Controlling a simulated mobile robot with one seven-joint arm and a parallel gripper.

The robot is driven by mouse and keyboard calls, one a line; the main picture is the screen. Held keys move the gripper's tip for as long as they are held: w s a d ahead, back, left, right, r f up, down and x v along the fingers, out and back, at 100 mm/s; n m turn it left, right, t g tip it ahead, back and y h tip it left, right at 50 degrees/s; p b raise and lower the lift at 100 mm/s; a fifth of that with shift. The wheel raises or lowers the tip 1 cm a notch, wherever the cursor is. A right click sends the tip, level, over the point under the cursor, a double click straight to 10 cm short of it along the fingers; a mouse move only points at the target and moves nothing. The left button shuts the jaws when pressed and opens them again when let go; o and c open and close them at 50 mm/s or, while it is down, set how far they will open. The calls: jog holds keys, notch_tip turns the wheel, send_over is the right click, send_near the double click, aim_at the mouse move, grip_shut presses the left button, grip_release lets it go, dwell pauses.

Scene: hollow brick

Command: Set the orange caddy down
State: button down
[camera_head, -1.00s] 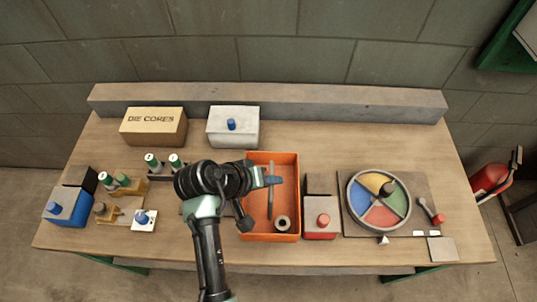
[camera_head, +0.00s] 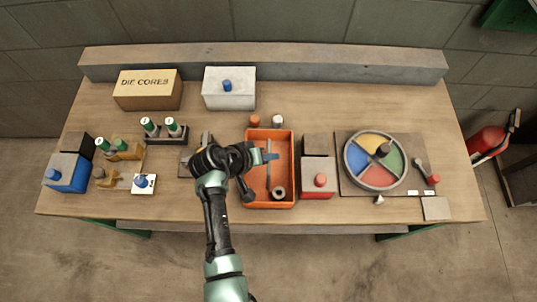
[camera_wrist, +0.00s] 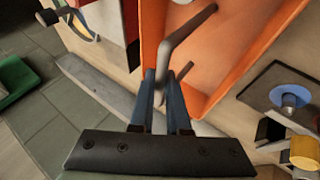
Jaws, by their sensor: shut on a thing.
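The orange caddy (camera_head: 292,178) is an open rectangular box with a grey bar handle (camera_head: 269,180) over it. It is at the middle front of the workbench, and a dark ring (camera_head: 279,192) lies inside. My gripper (camera_head: 268,157) reaches over the caddy from the left, its blue fingers shut on the handle. In the wrist view, the fingers (camera_wrist: 161,90) close around the grey bar, with the orange walls (camera_wrist: 270,28) beyond. I cannot tell whether the caddy's bottom touches the bench.
An orange cap (camera_head: 254,121) and a white cap (camera_head: 277,121) stand just behind the caddy. A dark battery stand (camera_head: 166,136) is to the left.

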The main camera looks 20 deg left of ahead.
jog(key=c, duration=0.9)
grip_release()
jog(key=v, duration=1.2)
jog(key=shift+r, duration=0.1)
